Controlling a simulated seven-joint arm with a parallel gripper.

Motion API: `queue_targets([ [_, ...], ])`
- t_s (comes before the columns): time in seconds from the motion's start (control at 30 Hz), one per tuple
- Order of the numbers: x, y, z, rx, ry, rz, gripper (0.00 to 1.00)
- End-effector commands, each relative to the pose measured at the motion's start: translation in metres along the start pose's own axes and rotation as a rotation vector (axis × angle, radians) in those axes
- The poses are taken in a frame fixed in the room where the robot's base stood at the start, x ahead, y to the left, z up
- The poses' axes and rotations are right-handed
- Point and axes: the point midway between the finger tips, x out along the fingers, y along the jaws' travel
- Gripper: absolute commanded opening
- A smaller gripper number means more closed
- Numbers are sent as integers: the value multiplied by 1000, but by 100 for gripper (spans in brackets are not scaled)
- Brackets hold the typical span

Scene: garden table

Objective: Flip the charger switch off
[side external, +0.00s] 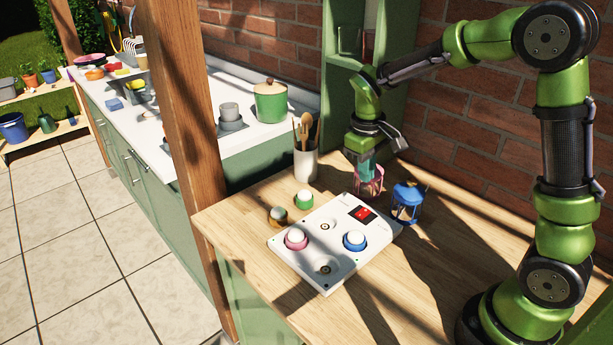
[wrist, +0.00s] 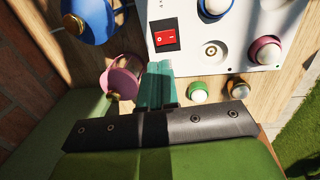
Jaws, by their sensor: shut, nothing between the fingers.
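The white charger board (side external: 318,275) lies on the wooden table. Its red rocker switch (side external: 362,214) sits in a dark plate at the board's far corner. In the wrist view the switch (wrist: 165,39) is close above my fingertips, with a gap in the picture between them. My gripper (side external: 366,178) points down behind the switch corner of the board. Its teal fingers (wrist: 160,68) are together and empty in the wrist view. I cannot tell how high the fingertips are above the table. The pink lantern (side external: 371,182) shows beside and partly behind my fingers.
Round white-topped bulbs in pink (side external: 296,238) and blue (side external: 354,240) bases sit on the board. A green-based bulb (side external: 304,199) and a brown-based one (side external: 278,215) stand beside it. A blue lantern (side external: 408,201) stands right of the switch. A utensil cup (side external: 305,161) stands behind.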

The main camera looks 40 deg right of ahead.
Motion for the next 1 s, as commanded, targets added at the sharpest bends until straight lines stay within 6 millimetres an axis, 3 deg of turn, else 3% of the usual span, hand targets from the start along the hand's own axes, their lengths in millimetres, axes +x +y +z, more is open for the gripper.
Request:
queue_targets([
  [0.2, 50, 0, 1, 0, -5, 0, 0],
  [0.4, 82, 0, 1, 1, -3, 0, 0],
  [0.6, 95, 0, 0, 0, -1, 0, 0],
  [1.0, 99, 1, 0, 0, -1, 0, 0],
])
